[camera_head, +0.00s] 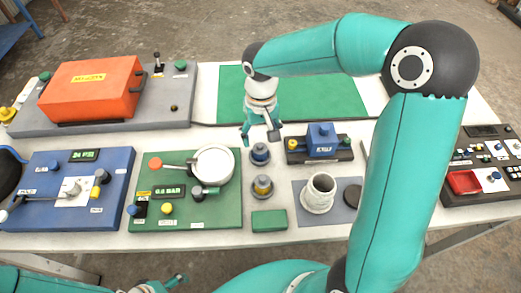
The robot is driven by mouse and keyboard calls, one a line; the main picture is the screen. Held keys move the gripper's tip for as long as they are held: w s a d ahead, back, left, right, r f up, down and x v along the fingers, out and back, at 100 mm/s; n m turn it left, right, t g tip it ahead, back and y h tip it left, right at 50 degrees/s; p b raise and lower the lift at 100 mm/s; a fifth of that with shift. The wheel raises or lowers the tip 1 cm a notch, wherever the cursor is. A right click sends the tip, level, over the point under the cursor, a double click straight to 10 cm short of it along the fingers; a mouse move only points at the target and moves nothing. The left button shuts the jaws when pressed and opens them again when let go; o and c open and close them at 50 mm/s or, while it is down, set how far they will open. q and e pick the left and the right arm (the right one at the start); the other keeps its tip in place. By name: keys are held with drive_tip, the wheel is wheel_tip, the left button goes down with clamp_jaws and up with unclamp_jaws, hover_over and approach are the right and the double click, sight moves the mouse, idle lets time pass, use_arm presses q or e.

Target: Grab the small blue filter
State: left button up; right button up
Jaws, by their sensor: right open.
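A small blue-topped round part (260,152), which looks like the small blue filter, stands on a grey round base near the middle of the table. My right gripper (260,135) points down just above and behind it in the picture. Its fingers are spread and nothing is between them. I cannot tell the exact height gap. My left gripper (168,284) shows only partly at the bottom edge, well away from the filter, and its jaw state is unclear.
A similar yellow-banded part (263,187) stands just in front. A blue block on a dark base (321,139) is close on the right. A green gauge panel (190,208) lies left, a white cup-like part (319,190) right. The green mat (320,95) behind is clear.

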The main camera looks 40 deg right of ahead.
sight(260, 145)
drive_tip(key=f, duration=0.5)
drive_tip(key=shift+s+a+p, duration=0.1)
drive_tip(key=shift+a+p, duration=0.1)
drive_tip(key=shift+p, duration=0.1)
drive_tip(key=shift+c, duration=0.4)
drive_tip(key=c, duration=1.1)
drive_tip(key=shift+r, duration=0.1)
drive_tip(key=shift+c, duration=0.2)
